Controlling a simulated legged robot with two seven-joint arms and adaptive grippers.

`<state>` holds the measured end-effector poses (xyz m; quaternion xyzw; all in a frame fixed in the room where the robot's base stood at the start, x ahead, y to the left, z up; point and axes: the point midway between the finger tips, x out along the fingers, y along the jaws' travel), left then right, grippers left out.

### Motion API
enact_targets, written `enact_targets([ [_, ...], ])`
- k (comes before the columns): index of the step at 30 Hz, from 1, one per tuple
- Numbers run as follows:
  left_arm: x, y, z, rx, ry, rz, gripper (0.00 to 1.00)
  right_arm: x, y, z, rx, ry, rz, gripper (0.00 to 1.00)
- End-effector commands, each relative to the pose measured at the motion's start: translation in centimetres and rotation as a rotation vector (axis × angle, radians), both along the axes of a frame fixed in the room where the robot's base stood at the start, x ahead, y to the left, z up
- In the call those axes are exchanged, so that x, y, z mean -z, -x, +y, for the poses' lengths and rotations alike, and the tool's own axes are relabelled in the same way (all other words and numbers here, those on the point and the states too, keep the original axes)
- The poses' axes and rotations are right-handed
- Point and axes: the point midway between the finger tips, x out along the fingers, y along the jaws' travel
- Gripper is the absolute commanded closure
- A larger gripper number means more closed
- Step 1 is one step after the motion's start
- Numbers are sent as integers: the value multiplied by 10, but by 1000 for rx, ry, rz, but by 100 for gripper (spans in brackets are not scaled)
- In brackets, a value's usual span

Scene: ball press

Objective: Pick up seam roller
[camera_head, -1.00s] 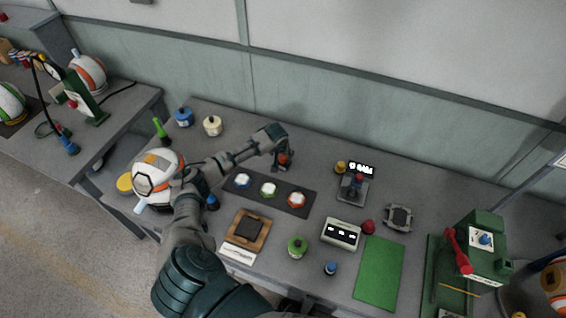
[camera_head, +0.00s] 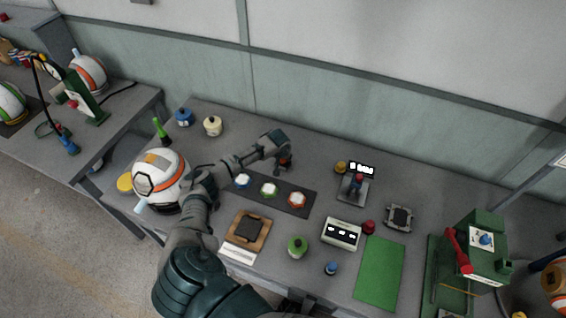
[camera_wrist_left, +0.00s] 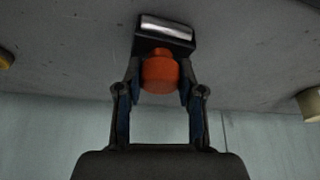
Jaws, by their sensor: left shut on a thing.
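The seam roller shows in the left wrist view with an orange-red grip (camera_wrist_left: 158,74) and a dark block with a shiny metal roller (camera_wrist_left: 168,30) beyond it. My left gripper (camera_wrist_left: 157,86) is shut on the orange-red grip, with one finger on each side. In the head view, the left gripper (camera_head: 285,155) is near the back middle of the bench. My right gripper is not in view.
A dark mat (camera_head: 254,193) with blue, green and red-topped pieces lies just in front. A small press (camera_head: 354,187) stands right. The bench between gripper and press is clear.

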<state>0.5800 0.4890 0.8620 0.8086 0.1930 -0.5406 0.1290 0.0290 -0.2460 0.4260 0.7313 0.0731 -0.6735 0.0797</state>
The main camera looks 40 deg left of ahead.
Motion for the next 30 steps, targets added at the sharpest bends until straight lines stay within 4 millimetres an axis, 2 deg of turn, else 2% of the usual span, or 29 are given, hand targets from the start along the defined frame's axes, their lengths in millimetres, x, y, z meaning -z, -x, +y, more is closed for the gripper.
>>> enact_targets([
  [10,-6,0,0,0,0,-1,100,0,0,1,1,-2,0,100],
  [17,-37,0,0,1,0,-4,100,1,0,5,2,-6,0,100],
  [23,-40,40,-16,4,-3,2,100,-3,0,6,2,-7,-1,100],
  [30,-45,99,-42,5,-3,1,100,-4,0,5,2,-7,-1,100],
])
